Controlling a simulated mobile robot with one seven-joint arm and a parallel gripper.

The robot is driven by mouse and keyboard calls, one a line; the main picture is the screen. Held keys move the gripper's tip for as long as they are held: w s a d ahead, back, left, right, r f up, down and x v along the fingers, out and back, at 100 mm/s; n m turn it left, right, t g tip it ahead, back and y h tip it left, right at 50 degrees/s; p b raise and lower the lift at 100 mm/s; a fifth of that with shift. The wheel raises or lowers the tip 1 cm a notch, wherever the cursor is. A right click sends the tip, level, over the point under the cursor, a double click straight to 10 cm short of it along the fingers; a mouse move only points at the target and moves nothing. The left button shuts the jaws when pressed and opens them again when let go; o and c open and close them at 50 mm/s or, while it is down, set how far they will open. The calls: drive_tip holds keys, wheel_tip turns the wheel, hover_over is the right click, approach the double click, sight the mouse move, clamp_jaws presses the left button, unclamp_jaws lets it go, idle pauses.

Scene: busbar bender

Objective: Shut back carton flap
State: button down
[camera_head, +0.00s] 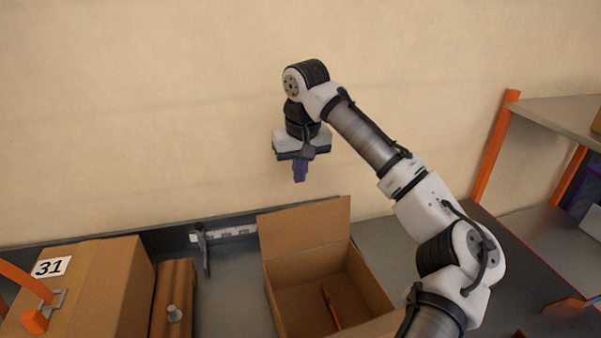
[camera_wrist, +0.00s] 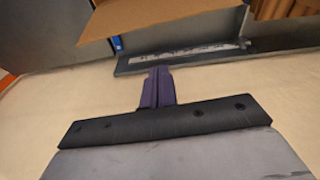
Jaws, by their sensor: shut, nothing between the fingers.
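The open carton (camera_head: 335,290) stands on the bench in the head view, with a brown bar-like item lying inside. Its back flap (camera_head: 304,231) stands up, tilted, along the far side. My gripper (camera_head: 299,172) is in the air above and behind that flap, apart from it, with purple fingers pointing down and shut on nothing. In the wrist view the shut fingers (camera_wrist: 158,88) show in the middle. A cardboard panel (camera_wrist: 160,18) of the carton shows at the top, apart from the fingers. My arm hides part of the carton's front right.
A closed carton marked 31 (camera_head: 85,290) and a brown block with a metal knob (camera_head: 174,300) stand to the left. A ruler with a stop (camera_head: 225,233) runs along the bench's back edge. The wall is close behind. A shelf with orange posts (camera_head: 495,145) stands at right.

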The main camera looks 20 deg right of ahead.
sight(307, 228)
drive_tip(key=shift+s+f+b, duration=0.5)
drive_tip(key=shift+f+b, duration=0.3)
drive_tip(key=shift+b, duration=0.25)
drive_tip(key=shift+s+f+b, duration=0.45)
drive_tip(key=shift+f+b, duration=0.4)
drive_tip(key=shift+b, duration=0.2)
drive_tip(key=shift+s+f+b, duration=0.5)
drive_tip(key=shift+f+b, duration=0.3)
drive_tip(key=shift+b, duration=0.25)
drive_tip(key=shift+d, duration=0.1)
drive_tip(key=shift+f, duration=0.1)
drive_tip(key=shift+t+b, duration=0.3)
drive_tip(key=shift+b, duration=0.05)
